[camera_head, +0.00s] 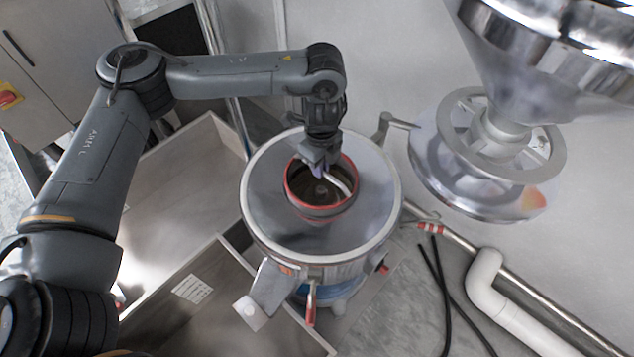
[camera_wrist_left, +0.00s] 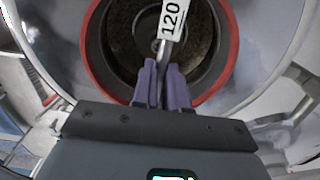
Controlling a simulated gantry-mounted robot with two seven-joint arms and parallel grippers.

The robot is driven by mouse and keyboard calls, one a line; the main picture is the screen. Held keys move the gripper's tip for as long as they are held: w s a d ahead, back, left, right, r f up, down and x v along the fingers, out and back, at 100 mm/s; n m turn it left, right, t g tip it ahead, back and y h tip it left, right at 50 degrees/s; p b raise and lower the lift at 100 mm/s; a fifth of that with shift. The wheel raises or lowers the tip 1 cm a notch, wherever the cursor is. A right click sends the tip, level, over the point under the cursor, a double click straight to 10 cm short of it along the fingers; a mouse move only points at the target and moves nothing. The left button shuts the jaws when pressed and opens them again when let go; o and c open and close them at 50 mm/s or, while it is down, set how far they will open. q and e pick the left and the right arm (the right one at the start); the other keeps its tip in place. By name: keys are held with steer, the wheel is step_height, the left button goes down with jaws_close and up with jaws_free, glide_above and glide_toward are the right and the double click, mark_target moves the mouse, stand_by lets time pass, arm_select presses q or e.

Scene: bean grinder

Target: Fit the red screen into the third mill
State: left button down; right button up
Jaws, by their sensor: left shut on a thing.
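The mill (camera_head: 265,190) is a round metal drum with a wide flat top and a central opening. The red screen (camera_head: 290,200) is a red-rimmed ring at that opening. I cannot tell whether it rests in the opening or hangs just above it. My left gripper (camera_head: 320,170) reaches down over the ring's far side. In the left wrist view, the gripper (camera_wrist_left: 163,75) is shut on a thin metal handle with a white label (camera_wrist_left: 172,20) reading 120. The red rim (camera_wrist_left: 100,62) curves around a dark interior there. My right gripper is not in view.
Wooden bins (camera_head: 185,185) stand left of and in front of the mill. A large metal hopper with a round flange (camera_head: 450,165) hangs to the right. A lever (camera_head: 395,122) sticks out at the mill's back right. Pipes (camera_head: 485,275) and black cables lie at the lower right.

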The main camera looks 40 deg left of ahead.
mark_target(321, 188)
arm_select(q)
step_height(321, 188, down, 2)
steer(key=shift+d+f, duration=0.1)
steer(key=shift+f+b, duration=0.35)
steer(key=shift+f, duration=1.95)
steer(key=shift+f, duration=0.2)
steer(key=c, duration=1.2)
jaws_free()
steer(key=shift+o, duration=0.2)
steer(key=shift+r, duration=0.15)
step_height(321, 188, up, 11)
steer(key=shift+f+p, duration=0.1)
steer(key=shift+p, duration=0.65)
steer(key=shift+r, duration=0.6)
